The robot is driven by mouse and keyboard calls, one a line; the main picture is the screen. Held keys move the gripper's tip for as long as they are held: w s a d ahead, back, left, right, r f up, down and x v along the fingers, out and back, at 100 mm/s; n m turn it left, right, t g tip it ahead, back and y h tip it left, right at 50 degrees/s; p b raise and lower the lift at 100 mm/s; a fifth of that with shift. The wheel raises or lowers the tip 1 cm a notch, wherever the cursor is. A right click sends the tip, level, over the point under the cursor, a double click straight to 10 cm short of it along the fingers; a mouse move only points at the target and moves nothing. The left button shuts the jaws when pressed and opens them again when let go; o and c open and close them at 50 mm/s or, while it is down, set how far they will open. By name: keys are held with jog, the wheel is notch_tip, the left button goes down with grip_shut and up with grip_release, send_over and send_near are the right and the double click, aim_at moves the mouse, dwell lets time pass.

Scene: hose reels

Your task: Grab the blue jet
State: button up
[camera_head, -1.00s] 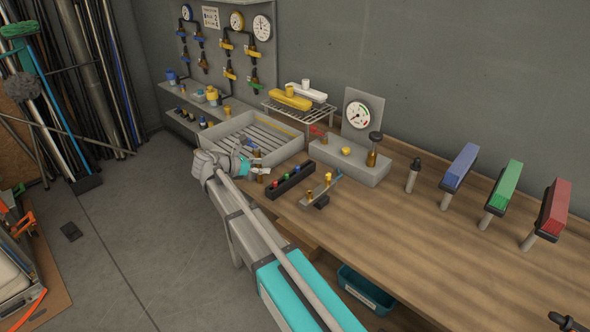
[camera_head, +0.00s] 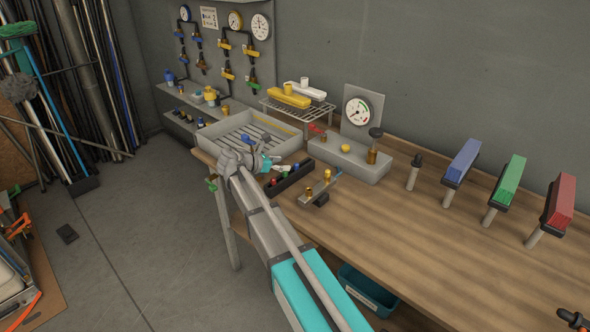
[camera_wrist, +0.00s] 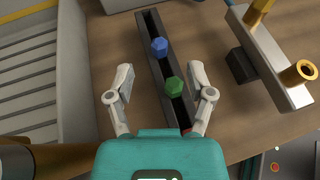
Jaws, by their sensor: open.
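The blue jet (camera_wrist: 159,46) stands in a narrow dark rack (camera_wrist: 148,22); it also shows in the head view (camera_head: 296,168). A green jet (camera_wrist: 174,86) sits beside it in the same rack. A red jet is mostly hidden low in the wrist view, by my gripper. My gripper (camera_wrist: 162,80) is open and empty above the rack. Its fingers lie on either side of the rack, nearer the green jet, with the blue jet ahead beyond the fingertips.
A grey bracket with brass fittings (camera_wrist: 300,73) stands close to the right of the rack. A ribbed grey tray (camera_wrist: 35,80) lies to the left. A gauge block (camera_head: 350,160) is behind.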

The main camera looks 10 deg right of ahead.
aim_at(295, 164)
dwell(0.3)
jog(key=b+x, duration=0.2)
jog(key=x, duration=0.2)
jog(key=shift+f, duration=0.25)
jog(key=shift+w+d+f, duration=0.1)
jog(key=shift+w+d, duration=0.1)
jog(key=shift+d, duration=0.3)
jog(key=shift+c, duration=0.2)
jog(key=c, duration=0.9)
